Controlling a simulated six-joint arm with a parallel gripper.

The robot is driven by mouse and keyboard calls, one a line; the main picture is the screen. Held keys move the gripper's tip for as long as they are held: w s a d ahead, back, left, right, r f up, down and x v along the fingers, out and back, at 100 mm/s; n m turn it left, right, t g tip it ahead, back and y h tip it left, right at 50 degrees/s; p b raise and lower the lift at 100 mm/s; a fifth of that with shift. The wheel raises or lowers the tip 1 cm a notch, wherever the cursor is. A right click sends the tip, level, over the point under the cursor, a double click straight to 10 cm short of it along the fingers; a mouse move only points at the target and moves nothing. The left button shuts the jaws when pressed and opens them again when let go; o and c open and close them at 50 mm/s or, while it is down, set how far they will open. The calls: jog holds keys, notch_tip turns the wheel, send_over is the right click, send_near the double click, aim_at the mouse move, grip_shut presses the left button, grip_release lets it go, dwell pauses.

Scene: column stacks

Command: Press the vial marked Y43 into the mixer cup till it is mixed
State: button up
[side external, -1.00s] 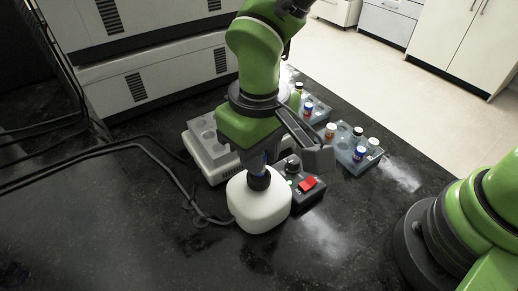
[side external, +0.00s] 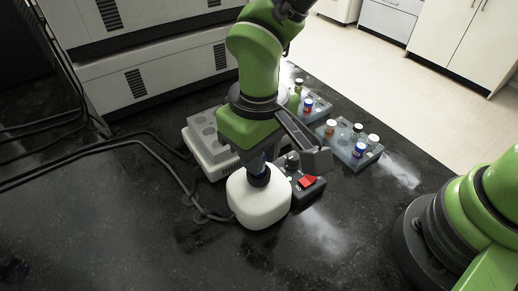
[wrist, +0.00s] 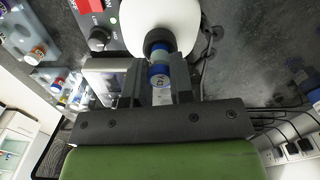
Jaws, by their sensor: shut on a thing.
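A white rounded mixer (side external: 258,205) with a dark cup (side external: 259,181) on top stands on the black bench. My gripper (wrist: 158,92) points down over it, shut on a vial (wrist: 158,72) with a blue band. In the wrist view the vial's end meets the mixer cup (wrist: 158,42); how deep it sits is hard to tell. Its label is too small to read, so I cannot confirm Y43. In the side view the vial is mostly hidden by my gripper.
A control box with a red switch (side external: 307,182) and a dark knob (wrist: 99,39) stands beside the mixer. A grey block with holes (side external: 205,150) is behind. Racks of capped vials (side external: 352,158) stand to the right. Cables lie at left; the front bench is clear.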

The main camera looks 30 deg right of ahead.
jog(key=shift+f, duration=0.75)
dwell(0.7)
jog(key=shift+r, duration=0.15)
dwell(2.7)
jog(key=shift+r, duration=2.9)
